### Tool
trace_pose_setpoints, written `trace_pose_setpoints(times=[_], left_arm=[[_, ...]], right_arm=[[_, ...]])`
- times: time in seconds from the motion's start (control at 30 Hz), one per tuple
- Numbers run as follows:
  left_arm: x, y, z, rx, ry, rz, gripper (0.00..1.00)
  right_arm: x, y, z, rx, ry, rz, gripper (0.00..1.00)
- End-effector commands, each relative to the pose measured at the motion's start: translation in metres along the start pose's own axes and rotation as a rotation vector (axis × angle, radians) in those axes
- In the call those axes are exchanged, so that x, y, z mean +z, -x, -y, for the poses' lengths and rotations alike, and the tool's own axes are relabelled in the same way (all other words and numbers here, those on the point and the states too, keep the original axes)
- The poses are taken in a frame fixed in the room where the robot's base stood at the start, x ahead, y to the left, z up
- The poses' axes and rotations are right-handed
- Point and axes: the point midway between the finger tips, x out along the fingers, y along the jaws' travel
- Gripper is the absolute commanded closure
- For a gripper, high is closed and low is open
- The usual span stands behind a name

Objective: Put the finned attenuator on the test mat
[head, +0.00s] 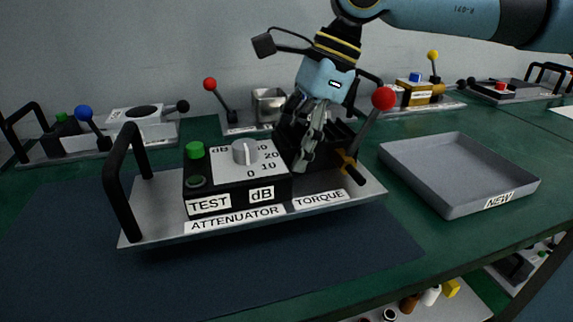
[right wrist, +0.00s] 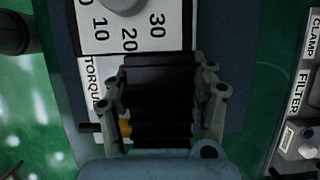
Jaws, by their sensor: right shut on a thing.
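The black finned attenuator (head: 328,138) stands at the right end of a grey plate (head: 155,192), beside a dial box with a green button. My right gripper (head: 309,140) reaches down from above and is shut on this block. In the right wrist view the ribbed black block (right wrist: 158,95) sits between both fingers, close to the dial box. I cannot tell whether it is clear of the plate. A dark blue mat (head: 60,240) lies under and around the plate; I take it as the test mat. My left gripper is not in view.
A red-knobbed lever (head: 384,98) and a yellow piece (head: 349,165) stand close to my right gripper. The plate has a black handle (head: 118,190) at left. An empty grey tray (head: 455,170) labelled NEW lies at right. Other plates with levers line the back.

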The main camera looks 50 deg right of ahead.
Motion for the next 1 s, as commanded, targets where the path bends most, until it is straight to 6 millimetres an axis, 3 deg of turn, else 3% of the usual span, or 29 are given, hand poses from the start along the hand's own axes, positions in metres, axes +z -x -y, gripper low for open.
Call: trace_pose_setpoints(times=[0.27,0.6,0.97,1.0], left_arm=[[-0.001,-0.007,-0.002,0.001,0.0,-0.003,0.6],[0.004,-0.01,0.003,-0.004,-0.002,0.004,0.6],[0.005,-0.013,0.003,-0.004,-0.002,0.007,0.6],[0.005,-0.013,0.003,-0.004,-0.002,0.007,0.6]], right_arm=[[0.01,-0.011,-0.008,-0.004,0.001,0.003,1.0],[-0.005,-0.046,-0.009,-0.002,0.0,0.002,1.0],[-0.007,-0.049,-0.008,-0.003,0.002,0.001,1.0],[-0.007,-0.049,-0.008,-0.002,0.001,-0.001,0.41]])
